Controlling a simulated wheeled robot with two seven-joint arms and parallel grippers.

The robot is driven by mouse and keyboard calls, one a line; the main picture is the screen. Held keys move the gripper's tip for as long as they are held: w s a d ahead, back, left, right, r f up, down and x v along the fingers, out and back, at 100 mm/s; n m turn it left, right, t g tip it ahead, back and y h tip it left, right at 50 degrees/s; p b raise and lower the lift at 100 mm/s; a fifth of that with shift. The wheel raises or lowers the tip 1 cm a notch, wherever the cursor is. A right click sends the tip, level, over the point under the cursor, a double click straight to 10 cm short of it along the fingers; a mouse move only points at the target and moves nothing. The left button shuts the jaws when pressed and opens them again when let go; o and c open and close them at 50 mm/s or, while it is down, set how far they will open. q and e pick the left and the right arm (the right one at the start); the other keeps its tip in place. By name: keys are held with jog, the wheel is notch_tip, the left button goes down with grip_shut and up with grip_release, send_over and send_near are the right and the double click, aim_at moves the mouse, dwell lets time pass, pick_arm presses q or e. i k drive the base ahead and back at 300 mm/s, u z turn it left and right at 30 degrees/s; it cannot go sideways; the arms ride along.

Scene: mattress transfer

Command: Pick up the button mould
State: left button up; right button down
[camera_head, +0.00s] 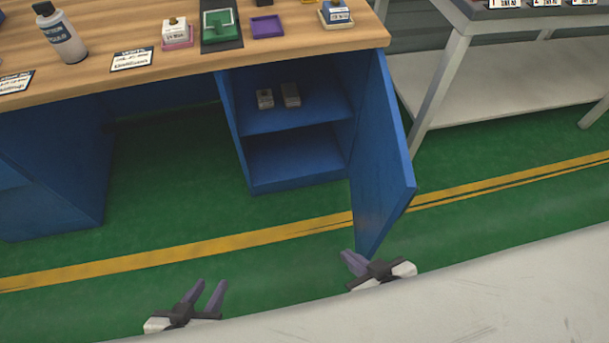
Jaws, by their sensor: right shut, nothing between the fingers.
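Two small grey blocks lie on the upper shelf inside the blue cabinet: a left block (265,99) with a small light top, and a taller-looking right block (291,95). I cannot tell which of them, if either, is the button mould. My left gripper (207,289) is open and empty, low in the view over the green floor, well in front of the cabinet. My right gripper (350,258) is shut and empty, near the lower edge of the open cabinet door (384,160). I cannot tell whether it touches the door.
A grey table (510,85) stands right. The lower shelf is empty.

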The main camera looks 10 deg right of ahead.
aim_at(57, 28)
jog(key=u, duration=1.9)
jog(key=k, duration=1.4)
jog(key=u, duration=0.25)
jog(key=i, duration=2.1)
